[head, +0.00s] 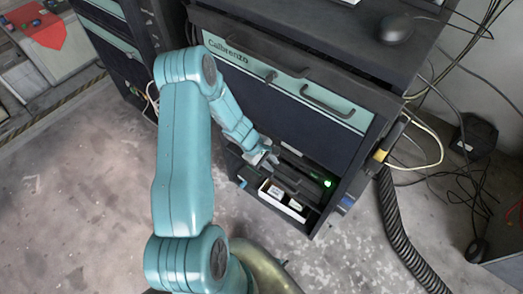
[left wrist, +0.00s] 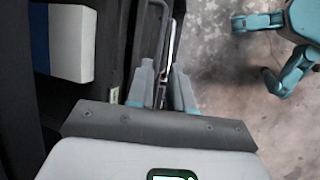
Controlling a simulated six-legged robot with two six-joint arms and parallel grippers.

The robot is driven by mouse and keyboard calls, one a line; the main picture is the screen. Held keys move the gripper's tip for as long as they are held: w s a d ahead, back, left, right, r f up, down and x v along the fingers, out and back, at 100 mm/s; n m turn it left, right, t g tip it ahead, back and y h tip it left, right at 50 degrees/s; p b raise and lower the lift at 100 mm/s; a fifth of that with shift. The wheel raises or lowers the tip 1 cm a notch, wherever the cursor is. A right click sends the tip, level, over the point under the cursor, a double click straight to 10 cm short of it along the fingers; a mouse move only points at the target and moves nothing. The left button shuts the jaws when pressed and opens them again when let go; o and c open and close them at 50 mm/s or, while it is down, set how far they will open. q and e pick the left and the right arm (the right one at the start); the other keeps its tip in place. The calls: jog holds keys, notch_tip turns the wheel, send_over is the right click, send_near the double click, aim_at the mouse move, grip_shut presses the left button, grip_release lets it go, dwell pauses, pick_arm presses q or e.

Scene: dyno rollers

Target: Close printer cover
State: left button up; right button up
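The printer (head: 327,183) appears to be the dark unit with a green light in the lower bay of the cabinet. I cannot clearly make out its cover among the dark parts. My left gripper (head: 262,158) reaches into the front of this bay, at the left of the green light. In the left wrist view, the left gripper (left wrist: 162,72) has its two fingers apart. A thin metal loop or bar (left wrist: 168,40) shows between and beyond the fingertips; contact cannot be told. My right gripper is in neither view.
The cabinet (head: 290,85) has a teal upper panel with dark handles. White boxes (head: 283,198) sit low in the bay. A black ridged hose (head: 400,240) and loose cables lie at the right. A mouse (head: 396,28) rests on top. The floor at left is clear.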

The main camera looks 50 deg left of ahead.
pick_arm(q)
jog(key=p+v, duration=0.1)
jog(key=v, duration=0.6)
jog(key=shift+r, duration=0.25)
jog(key=shift+s+a, duration=0.1)
